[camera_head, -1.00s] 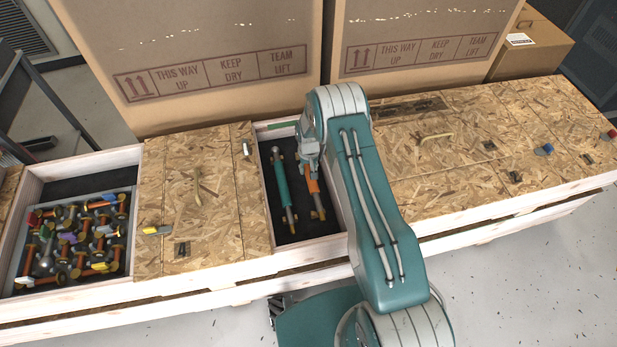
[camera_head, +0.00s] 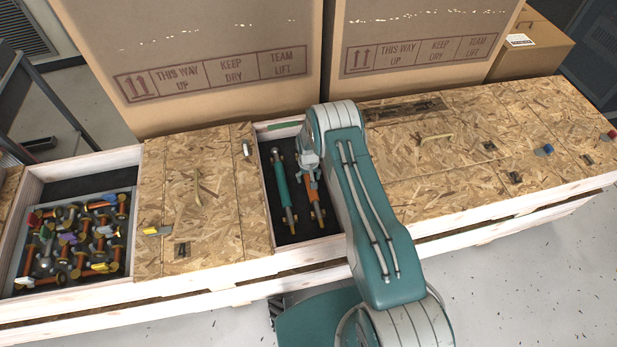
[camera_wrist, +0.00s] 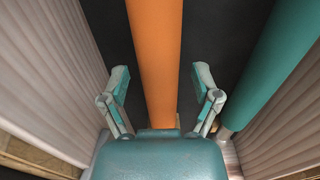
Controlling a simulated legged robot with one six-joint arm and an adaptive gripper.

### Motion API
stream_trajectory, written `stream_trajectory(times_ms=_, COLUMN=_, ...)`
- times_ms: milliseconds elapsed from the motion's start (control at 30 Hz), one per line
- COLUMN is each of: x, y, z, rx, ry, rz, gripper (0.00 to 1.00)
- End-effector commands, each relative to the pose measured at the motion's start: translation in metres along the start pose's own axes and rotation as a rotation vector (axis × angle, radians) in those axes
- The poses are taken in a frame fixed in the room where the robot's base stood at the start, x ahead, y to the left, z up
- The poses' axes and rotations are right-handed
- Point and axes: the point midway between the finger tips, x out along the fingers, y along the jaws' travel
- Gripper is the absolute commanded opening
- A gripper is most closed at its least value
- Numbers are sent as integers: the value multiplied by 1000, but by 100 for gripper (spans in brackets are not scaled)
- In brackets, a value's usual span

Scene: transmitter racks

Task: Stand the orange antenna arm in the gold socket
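The orange antenna arm (camera_head: 312,192) lies in a dark-lined open bin of the wooden crate, beside a teal arm (camera_head: 282,190) on its left. My gripper (camera_head: 312,178) is over the orange arm, inside or just above the bin. In the wrist view my gripper (camera_wrist: 160,84) is open, one finger on each side of the orange arm (camera_wrist: 157,60), with gaps showing on both sides. The teal arm (camera_wrist: 270,75) shows at the right there. The upper part of the orange arm is partly hidden by my wrist in the head view. I see no gold socket.
The bin's pale ribbed walls (camera_wrist: 55,75) stand close on both sides in the wrist view. A left bin holds a tray (camera_head: 20,262) of several small coloured parts. Wooden lids (camera_head: 205,205) flank the open bin, and large cardboard boxes (camera_head: 215,60) stand behind.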

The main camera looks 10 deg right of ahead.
Motion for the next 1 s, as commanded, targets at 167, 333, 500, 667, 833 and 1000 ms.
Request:
stream_trajectory(times_ms=167, x=0, y=0, z=0, rx=0, ry=0, rz=0, gripper=82)
stream_trajectory(times_ms=333, x=-3, y=0, z=-1, rx=0, ry=1, rz=0, gripper=82)
stream_trajectory(times_ms=500, x=-29, y=0, z=-2, rx=0, ry=3, rz=0, gripper=82)
stream_trajectory(times_ms=667, x=-63, y=-1, z=-5, rx=0, ry=3, rz=0, gripper=82)
stream_trajectory(times_ms=833, x=-91, y=-1, z=-5, rx=0, ry=2, rz=0, gripper=82)
stream_trajectory(times_ms=1000, x=-105, y=-1, z=-4, rx=0, ry=-1, rz=0, gripper=82)
